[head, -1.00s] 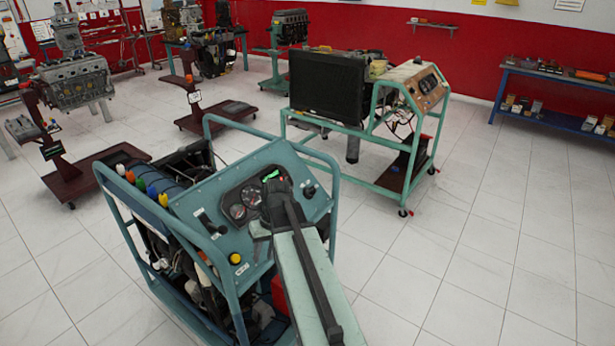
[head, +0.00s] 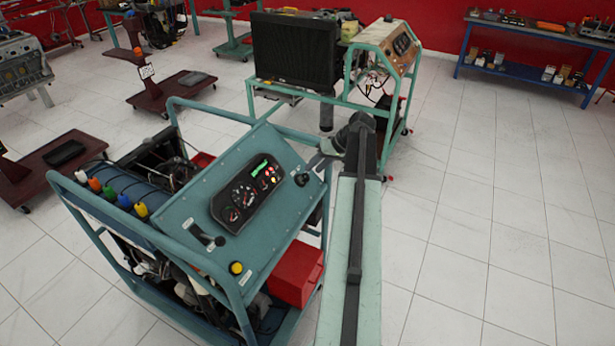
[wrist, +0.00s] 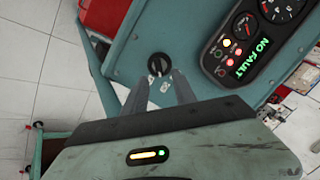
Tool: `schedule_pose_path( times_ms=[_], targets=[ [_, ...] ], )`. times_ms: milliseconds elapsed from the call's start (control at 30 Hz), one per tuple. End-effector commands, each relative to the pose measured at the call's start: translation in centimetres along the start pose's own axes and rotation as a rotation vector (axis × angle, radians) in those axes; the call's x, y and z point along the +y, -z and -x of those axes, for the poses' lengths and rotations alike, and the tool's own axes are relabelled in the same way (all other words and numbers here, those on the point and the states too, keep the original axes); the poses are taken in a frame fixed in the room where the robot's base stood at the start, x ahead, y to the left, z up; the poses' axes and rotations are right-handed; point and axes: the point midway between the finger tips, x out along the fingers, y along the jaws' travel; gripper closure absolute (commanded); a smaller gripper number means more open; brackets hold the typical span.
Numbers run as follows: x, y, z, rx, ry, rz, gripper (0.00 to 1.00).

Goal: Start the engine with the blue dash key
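The blue-teal dash panel (head: 185,212) stands on a tubular frame left of centre in the head view. Its key (head: 302,179) is a small black round switch at the panel's right end. In the wrist view the key (wrist: 158,64) sits just beyond and between my two fingertips, with small white marks beside it. My gripper (wrist: 160,82) is open and empty, its two grey fingers apart. I cannot tell whether they touch the panel. In the head view my gripper (head: 322,160) is just right of the key. The dash display (wrist: 247,58) reads NO FAULT, with lamps lit beside it.
A black lever (head: 207,236) and a yellow button (head: 236,268) are on the panel. The teal tube frame (head: 215,109) rises around it. A red box (head: 297,274) is below the panel. A second trainer with a radiator (head: 295,50) stands behind. The floor on the right is clear.

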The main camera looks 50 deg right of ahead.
Motion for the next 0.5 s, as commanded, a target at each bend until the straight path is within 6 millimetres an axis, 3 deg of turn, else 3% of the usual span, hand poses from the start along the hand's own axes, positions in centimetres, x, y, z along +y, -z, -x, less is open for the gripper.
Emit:
schedule_pose_path(
  times_ms=[33, 233, 500],
  targets=[
    [0.4, -0.3, -1.6, -0.001, 0.0, 0.001, 0.67],
    [0.5, -0.2, -5.2, 0.0, -0.001, 0.0, 0.67],
    [0.1, 0.0, -5.7, 0.0, -0.001, -0.002, 0.67]
  ],
)
